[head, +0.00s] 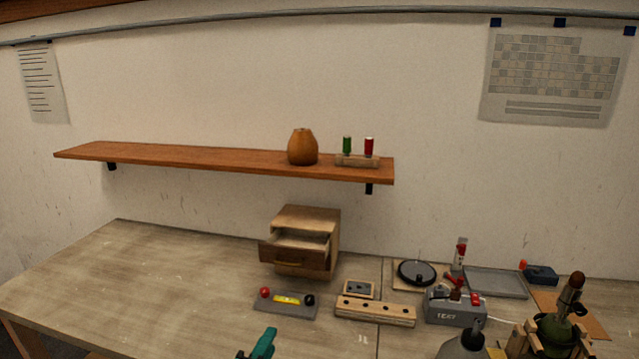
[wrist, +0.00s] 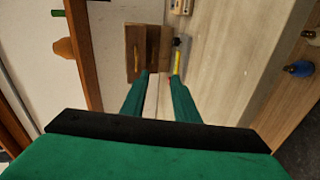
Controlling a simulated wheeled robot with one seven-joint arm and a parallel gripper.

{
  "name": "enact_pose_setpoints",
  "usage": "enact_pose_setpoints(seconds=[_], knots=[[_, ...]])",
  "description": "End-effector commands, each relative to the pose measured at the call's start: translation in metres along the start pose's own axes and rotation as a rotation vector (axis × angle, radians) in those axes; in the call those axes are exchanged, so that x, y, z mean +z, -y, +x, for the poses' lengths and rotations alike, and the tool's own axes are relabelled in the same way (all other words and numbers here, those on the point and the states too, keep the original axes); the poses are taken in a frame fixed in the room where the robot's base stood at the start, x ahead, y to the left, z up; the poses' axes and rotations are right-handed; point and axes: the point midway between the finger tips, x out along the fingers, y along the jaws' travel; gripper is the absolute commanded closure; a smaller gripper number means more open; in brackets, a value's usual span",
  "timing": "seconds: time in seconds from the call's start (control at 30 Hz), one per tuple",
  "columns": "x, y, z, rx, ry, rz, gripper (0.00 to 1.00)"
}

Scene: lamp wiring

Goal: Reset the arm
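My gripper (wrist: 160,80) shows in the wrist view as two green fingers spread apart with nothing between them. In the head view only a teal part of my gripper (head: 262,344) shows at the bottom edge, in front of the grey block with red and black knobs (head: 285,304). A small wooden drawer box (head: 309,219) stands behind it on the workbench (head: 150,275), with its drawer (head: 294,261) partly pulled out. In the wrist view the drawer box (wrist: 148,52) lies beyond the fingertips, apart from them.
A wall shelf (head: 200,159) holds an orange-brown vase (head: 303,148) and a rack with green and red pieces (head: 357,161). A wooden strip with holes (head: 375,311), a grey tester box (head: 455,309) and a grey tray (head: 497,283) crowd the right side. The bench's left is clear.

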Motion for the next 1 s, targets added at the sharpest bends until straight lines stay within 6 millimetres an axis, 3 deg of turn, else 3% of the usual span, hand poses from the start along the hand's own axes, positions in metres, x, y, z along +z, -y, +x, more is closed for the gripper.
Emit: enact_pose_setpoints(seconds=[0.27,0.47,0.7,1.0], knots=[[0.018,0.056,-0.009,-0.031,-0.049,0.1,0.73],[0.043,0.113,-0.03,-0.066,-0.095,0.242,0.73],[0.069,0.173,-0.071,-0.11,-0.147,0.441,0.73],[0.106,0.225,-0.139,-0.158,-0.177,0.719,0.73]])
